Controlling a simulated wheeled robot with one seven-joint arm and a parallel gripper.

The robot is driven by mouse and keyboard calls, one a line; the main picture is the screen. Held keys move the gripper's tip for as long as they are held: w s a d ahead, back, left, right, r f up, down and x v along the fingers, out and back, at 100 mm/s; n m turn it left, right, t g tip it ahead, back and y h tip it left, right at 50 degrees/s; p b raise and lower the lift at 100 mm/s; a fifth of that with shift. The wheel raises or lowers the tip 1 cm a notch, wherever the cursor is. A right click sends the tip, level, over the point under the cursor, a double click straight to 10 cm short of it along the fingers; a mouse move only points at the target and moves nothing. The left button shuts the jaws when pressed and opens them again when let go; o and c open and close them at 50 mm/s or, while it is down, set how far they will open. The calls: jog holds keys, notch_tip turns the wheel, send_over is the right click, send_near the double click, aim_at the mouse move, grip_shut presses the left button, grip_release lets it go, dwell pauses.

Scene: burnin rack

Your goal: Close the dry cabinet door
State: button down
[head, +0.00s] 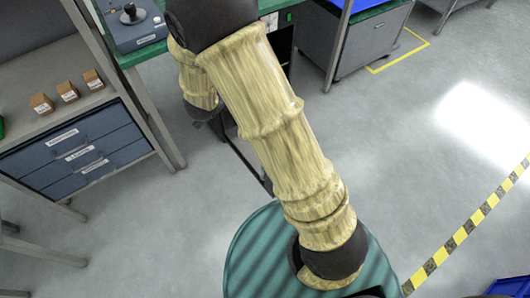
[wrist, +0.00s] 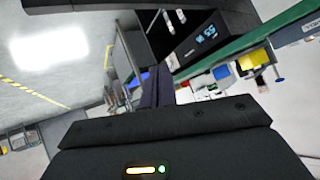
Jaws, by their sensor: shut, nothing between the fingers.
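The dry cabinet appears in the wrist view as a black box (wrist: 185,40) with a lit blue-white display, beside the green bench edge. In the head view a dark unit (head: 281,46) under the green bench looks like the same cabinet, mostly behind my arm. A thin dark frame (head: 246,160) sticks out over the floor left of my arm; it may be the open door's edge, but I cannot be sure. My gripper (wrist: 158,90) is shut and empty, with its fingers near the cabinet in the wrist view. Contact cannot be told. My arm hides it in the head view.
The green bench (head: 140,52) carries a joystick box (head: 136,22). A blue drawer unit (head: 75,152) with small brown boxes above stands at left. A grey cabinet (head: 360,45) stands at the back. Open floor (head: 400,140) lies to the right, with a yellow-black line (head: 468,228).

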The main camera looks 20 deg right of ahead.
jog(key=s+a+f+m+h+b, duration=0.1)
jog(key=s+f+m+h+b, duration=0.2)
jog(key=f+h+b, duration=0.75)
jog(key=s+a+f+m+g+h+b, duration=0.1)
jog(key=s+f+b, duration=0.3)
jog(key=s+f, duration=0.5)
notch_tip(320, 180, down, 2)
jog(key=shift+a+f+m+g+h+b, duration=0.25)
jog(key=shift+a+m+g+h+b, duration=0.2)
jog(key=shift+m+g, duration=0.45)
jog(key=shift+d, duration=0.1)
jog(key=b+x, duration=0.2)
jog(key=x, duration=1.2)
jog(key=shift+s, duration=0.1)
